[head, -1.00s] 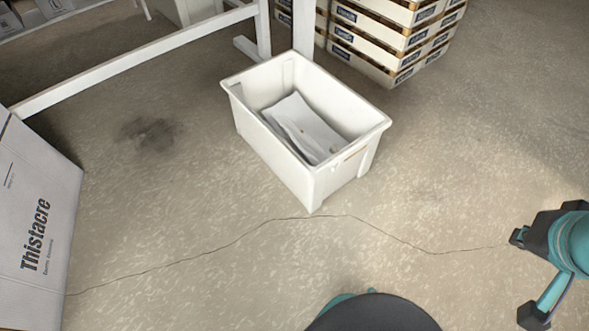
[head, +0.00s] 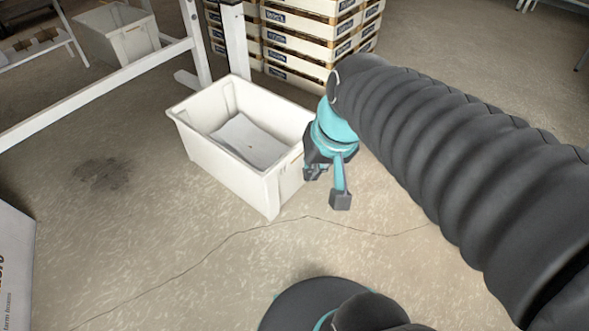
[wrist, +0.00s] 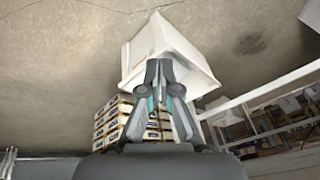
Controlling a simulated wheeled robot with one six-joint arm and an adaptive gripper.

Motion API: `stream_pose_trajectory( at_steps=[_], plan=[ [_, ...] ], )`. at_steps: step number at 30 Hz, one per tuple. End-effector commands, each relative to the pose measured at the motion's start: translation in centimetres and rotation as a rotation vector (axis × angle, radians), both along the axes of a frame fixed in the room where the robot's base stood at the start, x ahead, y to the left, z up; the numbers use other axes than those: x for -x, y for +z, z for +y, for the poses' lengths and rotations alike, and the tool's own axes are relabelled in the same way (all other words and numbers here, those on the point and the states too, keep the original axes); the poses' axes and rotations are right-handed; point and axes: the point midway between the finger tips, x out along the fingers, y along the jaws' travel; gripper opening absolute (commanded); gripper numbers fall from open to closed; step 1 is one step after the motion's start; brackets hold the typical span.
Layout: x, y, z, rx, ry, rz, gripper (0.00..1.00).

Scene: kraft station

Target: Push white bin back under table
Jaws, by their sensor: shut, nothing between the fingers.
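The white bin (head: 225,168) stands upright on the floor in front of the white table frame (head: 100,96), with flat pale sheets (head: 248,141) inside. My gripper (head: 311,168) is at the bin's right end wall, low and close to it. Whether it touches the bin I cannot tell. In the wrist view the bin (wrist: 145,50) appears inverted directly beyond the fingers. There my gripper (wrist: 159,64) has its fingertips together with nothing between them, overlapping the bin's wall.
Stacked cream crates (head: 305,45) stand behind the bin, close to the table leg (head: 236,45). Another white bin (head: 118,35) sits further back at upper left. A carton (head: 15,270) stands at lower left. The floor left of the bin is clear.

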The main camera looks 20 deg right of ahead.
Motion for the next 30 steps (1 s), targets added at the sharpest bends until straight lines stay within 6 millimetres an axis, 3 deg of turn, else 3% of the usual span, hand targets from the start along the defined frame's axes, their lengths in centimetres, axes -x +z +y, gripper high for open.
stream_pose_trajectory(
  at_steps=[9,17,23,30],
  plan=[
    [-6.1,-3.8,1.3,-0.305,-0.199,0.277,0.0],
    [-11.6,-7.4,1.2,-0.571,-0.378,0.463,0.0],
    [-16.0,-11.0,0.0,-0.785,-0.524,0.58,0.0],
    [-21.2,-16.3,-2.7,-1.054,-0.707,0.684,0.0]
  ],
)
